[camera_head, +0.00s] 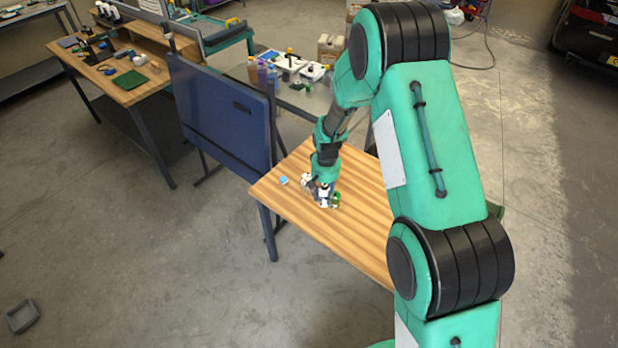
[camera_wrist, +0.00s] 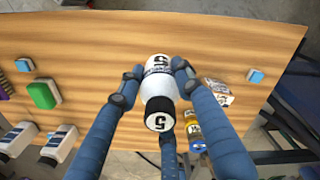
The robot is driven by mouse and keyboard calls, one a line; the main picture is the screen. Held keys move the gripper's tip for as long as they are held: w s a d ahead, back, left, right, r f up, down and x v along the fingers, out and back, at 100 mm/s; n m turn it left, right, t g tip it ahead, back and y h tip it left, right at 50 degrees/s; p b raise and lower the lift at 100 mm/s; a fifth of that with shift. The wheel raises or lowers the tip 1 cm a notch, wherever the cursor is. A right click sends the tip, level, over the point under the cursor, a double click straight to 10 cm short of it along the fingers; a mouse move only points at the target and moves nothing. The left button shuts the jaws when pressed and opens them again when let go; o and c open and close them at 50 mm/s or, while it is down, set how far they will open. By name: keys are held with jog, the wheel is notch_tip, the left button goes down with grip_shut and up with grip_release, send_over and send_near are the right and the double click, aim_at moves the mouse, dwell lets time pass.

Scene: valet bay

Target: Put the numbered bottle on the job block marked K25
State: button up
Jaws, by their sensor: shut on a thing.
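A white bottle (camera_wrist: 158,82) with a black cap (camera_wrist: 160,113) is held between the fingers of my gripper (camera_wrist: 155,75) in the wrist view. A 5 shows on both its white end and its cap. In the head view my gripper (camera_head: 323,180) is low over the wooden table, and the bottle is hard to make out there. Small blue blocks (camera_wrist: 24,64) (camera_wrist: 256,76) and a larger green block (camera_wrist: 44,94) lie on the table. I can read no K25 mark on any of them. Whether the bottle touches the table is unclear.
White bottles (camera_wrist: 15,140) are at the wrist view's lower left. A crumpled-looking white and brown item (camera_wrist: 217,92) and yellow-topped items (camera_wrist: 193,128) are close right of my gripper. A blue panel (camera_head: 222,112) stands beside the table (camera_head: 345,235), whose front is bare.

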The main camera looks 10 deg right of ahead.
dwell(0.3)
jog(key=w, duration=0.5)
jog(key=w+a+f, duration=0.1)
jog(key=w, duration=1)
jog(key=shift+a+f, duration=0.2)
jog(key=shift+f, duration=0.05)
jog(key=shift+f, duration=1.75)
jog(key=shift+f, duration=0.1)
jog(key=o, duration=1.3)
jog(key=shift+c, duration=0.2)
